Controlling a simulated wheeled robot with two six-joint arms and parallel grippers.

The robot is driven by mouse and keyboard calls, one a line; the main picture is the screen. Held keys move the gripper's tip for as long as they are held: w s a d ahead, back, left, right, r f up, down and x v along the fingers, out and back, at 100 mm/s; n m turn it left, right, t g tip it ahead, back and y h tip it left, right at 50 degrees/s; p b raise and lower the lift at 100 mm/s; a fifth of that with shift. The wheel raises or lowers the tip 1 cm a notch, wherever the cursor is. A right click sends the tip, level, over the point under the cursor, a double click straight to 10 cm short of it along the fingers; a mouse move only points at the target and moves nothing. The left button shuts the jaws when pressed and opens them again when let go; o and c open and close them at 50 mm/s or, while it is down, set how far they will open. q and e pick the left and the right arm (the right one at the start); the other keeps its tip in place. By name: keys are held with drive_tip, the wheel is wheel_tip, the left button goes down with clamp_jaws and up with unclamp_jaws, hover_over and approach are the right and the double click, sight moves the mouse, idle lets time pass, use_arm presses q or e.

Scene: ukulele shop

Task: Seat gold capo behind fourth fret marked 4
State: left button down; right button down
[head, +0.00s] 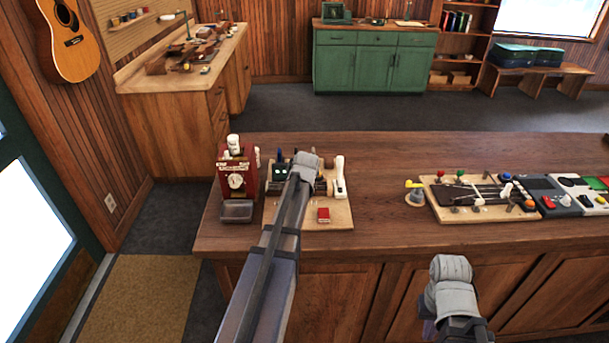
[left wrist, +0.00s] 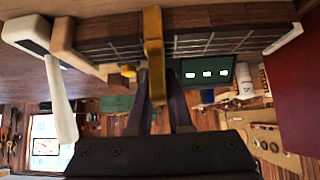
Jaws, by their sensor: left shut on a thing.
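The gold capo (left wrist: 154,57) shows in the left wrist view, standing across the dark fretted neck (left wrist: 219,42). My left gripper (left wrist: 157,82) is shut on the capo's near end. The capo meets or overlaps the neck in this view; I cannot tell whether it touches. Fret numbers are not readable, so its fret is unclear. In the head view the neck's light wooden board (head: 340,215) lies on the counter's left part, and my left arm covers the capo and left fingertips. My right gripper (head: 429,328) hangs low in front of the counter, with its fingers mostly hidden.
A white-handled tool (head: 339,177) stands right of the neck. A red box with a dial (head: 236,178) stands left of the board, and a small red block (head: 323,215) lies on it. A second board (head: 445,212) with pegs lies right. The counter between is mostly clear.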

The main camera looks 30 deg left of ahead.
use_arm(q)
drive_tip(key=shift+f+b, duration=0.4)
drive_tip(key=shift+f, duration=0.05)
drive_tip(key=c, duration=1.1)
unclamp_jaws()
drive_tip(key=shift+r, duration=0.15)
drive_tip(key=p+v, duration=0.8)
drive_tip(key=v, duration=0.3)
